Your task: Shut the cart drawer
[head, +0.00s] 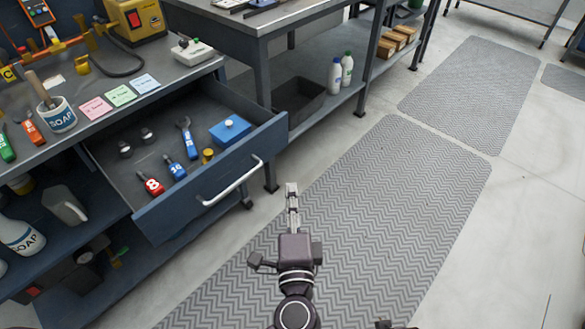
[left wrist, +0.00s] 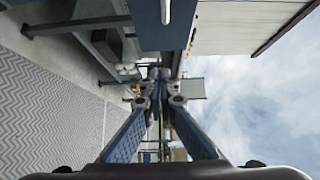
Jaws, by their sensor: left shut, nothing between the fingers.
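The cart drawer (head: 172,205) is pulled out from the blue-grey cart, with a white bar handle (head: 232,183) on its front. Inside it lie colored tools, a blue box (head: 230,129) and small round pieces. My left gripper (head: 291,187) is shut and empty, to the right of the handle and apart from it in the head view. In the left wrist view, the left fingers (left wrist: 160,78) meet at their tips. A blue panel with a pale bar (left wrist: 165,12), seemingly the drawer front and handle, is above them there. My right gripper cannot be made out.
The cart top (head: 105,75) holds a soap cup, colored notes and tools. A grey workbench (head: 262,22) stands behind, with a dark bin (head: 298,98) and bottles on its lower shelf. Its front leg stands near the drawer's far corner. The ribbed floor mat (head: 400,200) is clear on the right.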

